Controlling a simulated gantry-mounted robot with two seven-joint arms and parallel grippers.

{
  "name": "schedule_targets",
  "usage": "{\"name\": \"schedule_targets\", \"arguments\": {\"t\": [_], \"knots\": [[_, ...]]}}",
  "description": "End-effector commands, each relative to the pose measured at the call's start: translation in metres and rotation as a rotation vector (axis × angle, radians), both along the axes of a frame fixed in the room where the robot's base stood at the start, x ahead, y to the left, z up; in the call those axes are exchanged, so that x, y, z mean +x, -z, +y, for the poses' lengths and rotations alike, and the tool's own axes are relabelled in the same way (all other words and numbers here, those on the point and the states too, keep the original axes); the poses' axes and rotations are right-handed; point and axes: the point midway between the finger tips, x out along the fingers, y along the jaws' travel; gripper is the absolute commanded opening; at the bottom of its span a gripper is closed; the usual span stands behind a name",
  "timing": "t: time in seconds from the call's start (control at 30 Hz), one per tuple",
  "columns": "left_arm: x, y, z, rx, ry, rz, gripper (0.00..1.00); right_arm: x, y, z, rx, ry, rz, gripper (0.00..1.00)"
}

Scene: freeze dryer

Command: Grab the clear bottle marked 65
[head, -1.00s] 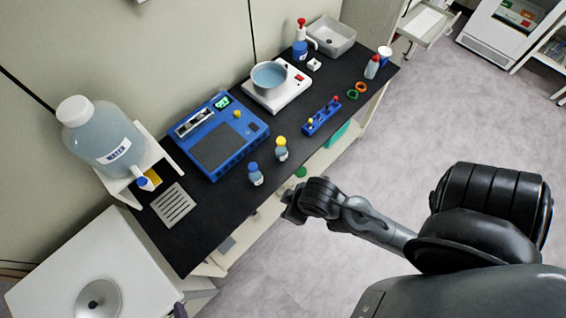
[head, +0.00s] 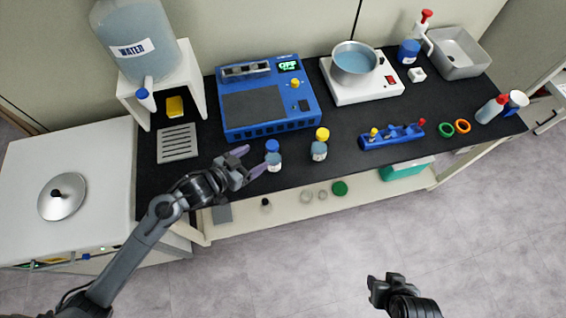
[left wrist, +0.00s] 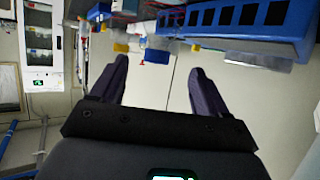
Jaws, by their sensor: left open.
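Two small clear bottles stand upright near the front edge of the black bench, one with a blue cap (head: 273,157) and one with a yellow cap (head: 320,148). Their label markings are too small to read. My left gripper (head: 254,162) is open and empty, just left of the blue-capped bottle, with its fingertips pointing toward it. I cannot tell whether they touch. In the left wrist view, the open fingers (left wrist: 160,72) show with nothing clearly between them. My right gripper (head: 387,286) is low over the floor, away from the bench; its jaws are unclear.
Behind the bottles is a blue device (head: 262,100). A blue rack (head: 392,135) and coloured rings (head: 453,127) lie to the right. A hot plate (head: 362,88) holds a pot. A water jug (head: 135,40) on a white stand and a grey grate (head: 177,142) are left.

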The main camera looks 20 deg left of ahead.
Motion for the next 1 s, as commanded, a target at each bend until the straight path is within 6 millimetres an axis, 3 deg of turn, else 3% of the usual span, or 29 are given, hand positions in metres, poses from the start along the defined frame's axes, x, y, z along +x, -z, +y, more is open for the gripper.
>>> {"name": "schedule_targets", "arguments": {"t": [0.33, 0.67, 1.0], "knots": [[0.037, 0.016, -0.017, -0.001, -0.001, -0.011, 0.76, 0.0, 0.009, 0.001, 0.005, 0.003, -0.003, 0.43], [0.054, 0.025, -0.027, -0.001, 0.0, -0.009, 0.76, 0.0, 0.012, -0.002, -0.006, -0.002, -0.003, 0.43], [0.086, 0.041, -0.044, 0.0, 0.0, -0.01, 0.76, -0.001, 0.018, -0.003, -0.008, -0.004, -0.001, 0.43]]}}
